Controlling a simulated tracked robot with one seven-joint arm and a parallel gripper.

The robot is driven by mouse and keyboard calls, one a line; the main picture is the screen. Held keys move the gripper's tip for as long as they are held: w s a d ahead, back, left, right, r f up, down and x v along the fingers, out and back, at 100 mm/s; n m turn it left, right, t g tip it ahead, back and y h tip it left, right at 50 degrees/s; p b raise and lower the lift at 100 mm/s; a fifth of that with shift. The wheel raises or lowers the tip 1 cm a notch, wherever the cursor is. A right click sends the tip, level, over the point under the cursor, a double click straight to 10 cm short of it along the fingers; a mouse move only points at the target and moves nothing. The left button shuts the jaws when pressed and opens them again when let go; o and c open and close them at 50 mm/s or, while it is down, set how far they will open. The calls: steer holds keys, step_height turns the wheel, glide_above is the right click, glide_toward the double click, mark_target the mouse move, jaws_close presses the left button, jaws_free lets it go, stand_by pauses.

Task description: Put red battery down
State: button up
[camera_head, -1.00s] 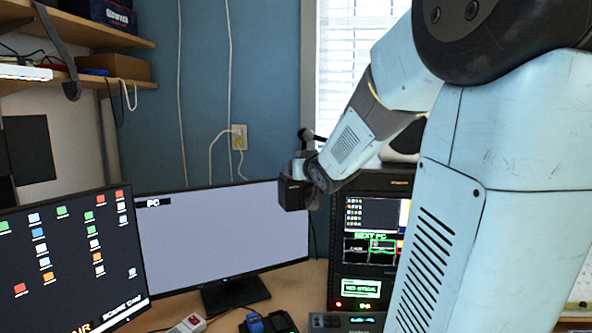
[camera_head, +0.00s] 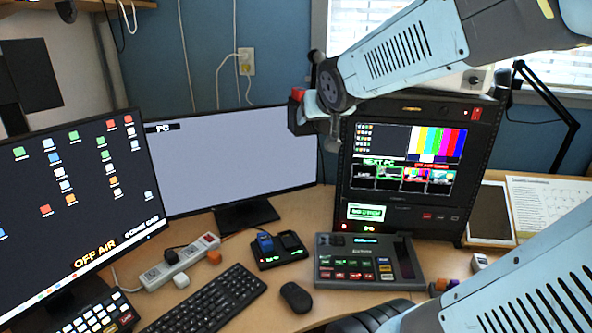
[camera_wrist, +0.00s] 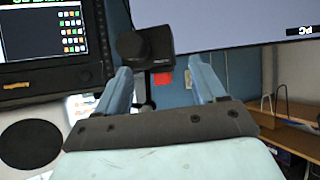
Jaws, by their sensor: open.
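The small red battery (camera_head: 298,94) sits at the top of a black box-shaped device (camera_head: 296,118) in front of the wall. In the wrist view, which is turned over, the red battery (camera_wrist: 163,78) shows as a small patch beside the black device (camera_wrist: 158,42), between my fingers. My gripper (camera_head: 313,105) is right beside the battery in the head view. Its two light-blue fingers (camera_wrist: 160,67) stand apart in the wrist view, with a gap around the red patch. I cannot tell whether a finger touches the battery or how firmly it rests.
A charger (camera_head: 277,250) holds a blue battery (camera_head: 265,242) on the left; its right slot looks empty. Monitors (camera_head: 235,155), a black rack (camera_head: 408,175), control panel (camera_head: 368,262), keyboard (camera_head: 208,302), mouse (camera_head: 296,297) and power strip (camera_head: 180,262) crowd the desk.

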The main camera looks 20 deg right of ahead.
steer(key=s+a+f+n+g+y, duration=0.1)
steer(key=s+a+f+g, duration=0.2)
steer(key=s, duration=0.5)
steer(key=s+a+f+n+g+y, duration=0.1)
steer(key=s+a+f+g, duration=0.1)
steer(key=s+a, duration=0.4)
steer(key=shift+s+a+f+g+y, duration=0.35)
steer(key=shift+s+f, duration=0.2)
steer(key=shift+s, duration=0.4)
steer(key=shift+d, duration=0.1)
